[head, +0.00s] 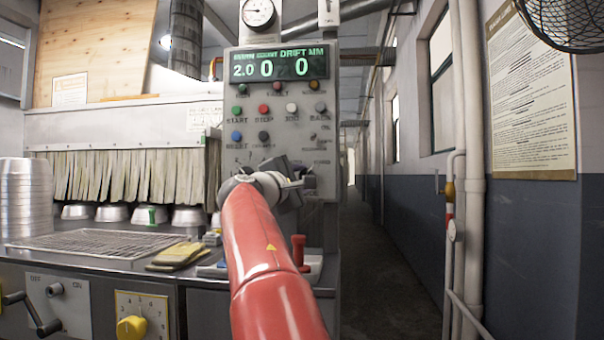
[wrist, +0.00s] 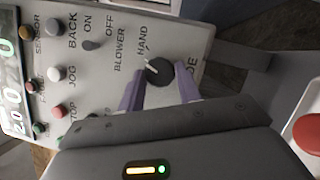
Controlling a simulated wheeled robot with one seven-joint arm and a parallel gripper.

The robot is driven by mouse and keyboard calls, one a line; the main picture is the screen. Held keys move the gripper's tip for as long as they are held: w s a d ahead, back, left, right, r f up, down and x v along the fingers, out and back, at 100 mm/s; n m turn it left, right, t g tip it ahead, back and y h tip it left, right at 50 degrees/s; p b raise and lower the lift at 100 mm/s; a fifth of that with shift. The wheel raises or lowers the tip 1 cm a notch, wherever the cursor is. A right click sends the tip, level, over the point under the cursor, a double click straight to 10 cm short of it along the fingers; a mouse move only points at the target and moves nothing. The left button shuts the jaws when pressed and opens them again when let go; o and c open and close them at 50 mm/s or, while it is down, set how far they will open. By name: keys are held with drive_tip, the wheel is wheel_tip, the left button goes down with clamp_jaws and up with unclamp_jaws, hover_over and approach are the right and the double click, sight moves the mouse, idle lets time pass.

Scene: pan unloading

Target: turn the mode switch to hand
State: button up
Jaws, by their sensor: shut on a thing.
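The mode switch is a round black knob (wrist: 158,71) on the grey control panel (wrist: 120,72) in the wrist view. The word HAND is printed beside it, and the end of a partly hidden word, "DE", is on its other side. A white pointer mark on the knob points up-left in the picture, towards the HAND side; I cannot tell if it lines up exactly. My gripper (wrist: 158,88) has its two pale purple fingers on either side of the knob, shut on it. In the head view my gripper (head: 304,181) is at the panel's lower part and hides the knob.
The panel has a lit display (head: 279,65) and several push buttons above. A BLOWER toggle (wrist: 91,45) is near the knob. Left are an oven opening with hanging strips (head: 120,176), a wire rack (head: 100,243), and stacked pans (head: 27,200). A red-handled lever (head: 298,250) stands below.

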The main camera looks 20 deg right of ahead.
drive_tip(key=m+p, duration=0.1)
drive_tip(key=m, duration=0.1)
drive_tip(key=m+g+y+p, duration=0.1)
drive_tip(key=m, duration=0.1)
drive_tip(key=shift+r+m+g+p, duration=0.2)
drive_tip(key=shift+m+g+p, duration=0.1)
idle(0.5)
drive_tip(key=o, duration=1)
drive_tip(key=shift+c, duration=0.2)
drive_tip(key=b+v, duration=0.2)
drive_tip(key=v, duration=0.6)
